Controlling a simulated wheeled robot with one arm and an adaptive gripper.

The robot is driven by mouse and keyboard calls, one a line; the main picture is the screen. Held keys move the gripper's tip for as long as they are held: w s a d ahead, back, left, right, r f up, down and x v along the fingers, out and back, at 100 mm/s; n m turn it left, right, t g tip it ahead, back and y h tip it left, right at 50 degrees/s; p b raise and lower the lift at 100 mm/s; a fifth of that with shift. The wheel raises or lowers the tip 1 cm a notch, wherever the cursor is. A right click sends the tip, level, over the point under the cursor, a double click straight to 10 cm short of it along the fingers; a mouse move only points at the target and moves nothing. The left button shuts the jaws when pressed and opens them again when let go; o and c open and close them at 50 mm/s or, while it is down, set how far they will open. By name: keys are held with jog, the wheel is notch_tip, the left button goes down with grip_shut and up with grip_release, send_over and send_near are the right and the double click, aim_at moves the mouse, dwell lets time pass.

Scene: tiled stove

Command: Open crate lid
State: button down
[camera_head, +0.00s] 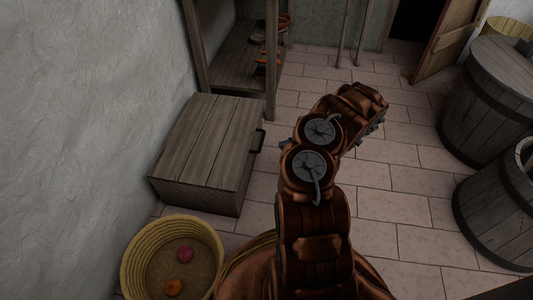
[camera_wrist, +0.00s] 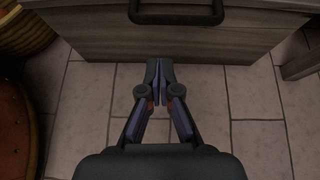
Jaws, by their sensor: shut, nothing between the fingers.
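The wooden crate (camera_head: 205,175) stands on the tiled floor against the left wall in the head view. Its plank lid (camera_head: 210,140) lies flat and closed on top. A dark handle (camera_head: 257,140) sticks out at its right side. In the wrist view the crate front (camera_wrist: 190,40) spans the top, with the dark handle (camera_wrist: 176,12) at the upper edge. My gripper (camera_wrist: 160,65) is shut and empty, below the handle in the picture and apart from it.
A woven basket (camera_head: 172,262) with a red and an orange ball stands in front of the crate. A wooden shelf (camera_head: 238,65) stands behind it. Wooden barrels (camera_head: 492,105) stand at the right. Tiled floor (camera_head: 400,180) is free between crate and barrels.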

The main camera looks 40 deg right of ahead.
jog(key=w+a+f+b, duration=0.4)
jog(key=w+f+b, duration=0.1)
jog(key=f, duration=0.3)
jog(key=shift+m+h, duration=0.3)
jog(key=r, duration=0.1)
jog(key=r+b, duration=0.1)
jog(key=r, duration=0.1)
jog(key=w+r+b, duration=0.1)
jog(key=shift+a+r, duration=0.35)
jog(key=shift+s, duration=0.1)
